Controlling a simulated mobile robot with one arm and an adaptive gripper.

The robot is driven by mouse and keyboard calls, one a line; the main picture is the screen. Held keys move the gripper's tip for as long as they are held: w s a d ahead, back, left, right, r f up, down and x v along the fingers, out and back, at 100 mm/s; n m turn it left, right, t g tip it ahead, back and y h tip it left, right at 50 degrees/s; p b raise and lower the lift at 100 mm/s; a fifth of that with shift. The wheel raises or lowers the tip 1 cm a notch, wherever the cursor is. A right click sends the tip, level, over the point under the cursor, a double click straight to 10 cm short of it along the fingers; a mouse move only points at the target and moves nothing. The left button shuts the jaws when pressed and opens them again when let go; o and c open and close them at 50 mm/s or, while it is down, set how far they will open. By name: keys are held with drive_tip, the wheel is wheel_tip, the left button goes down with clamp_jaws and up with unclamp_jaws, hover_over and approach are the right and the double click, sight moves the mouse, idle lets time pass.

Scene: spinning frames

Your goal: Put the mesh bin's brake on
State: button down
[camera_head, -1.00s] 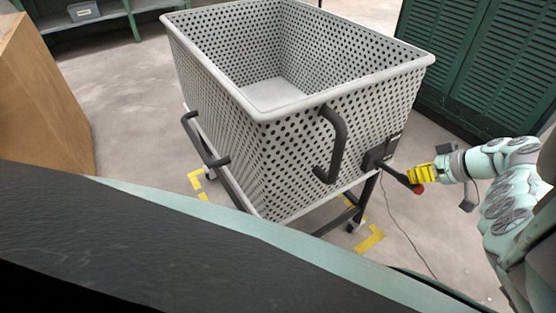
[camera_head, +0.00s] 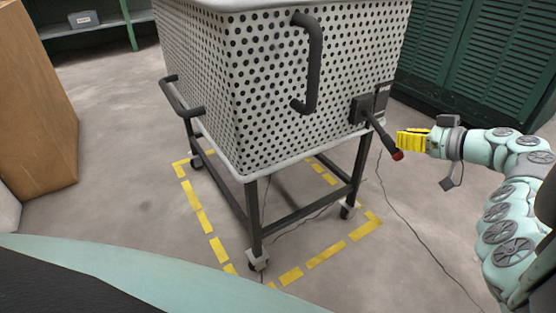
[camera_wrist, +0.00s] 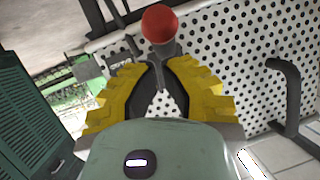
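The mesh bin (camera_head: 270,95) is a pale perforated tub on a dark wheeled frame. A dark brake lever (camera_head: 381,136) with a red tip sticks out from a black bracket (camera_head: 363,108) on its right side and slopes down towards me. My gripper (camera_head: 399,140), with yellow fingers, is close to the red tip, at its upper right. In the wrist view the red tip (camera_wrist: 159,23) lies just beyond the fingertips, and the fingers (camera_wrist: 160,68) stand apart with nothing between them. I cannot tell whether a finger touches the lever.
The bin's castors (camera_head: 258,262) stand near yellow dashed floor marks (camera_head: 325,255). Dark bar handles (camera_head: 312,65) stick out from the bin. A wooden box (camera_head: 35,100) is at left, green louvred cabinets (camera_head: 470,60) at back right. A thin cable (camera_head: 410,235) lies on the floor.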

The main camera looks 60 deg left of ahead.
drive_tip(key=shift+a+f+b, duration=0.1)
drive_tip(key=shift+f+b, duration=0.35)
drive_tip(key=shift+b, duration=0.15)
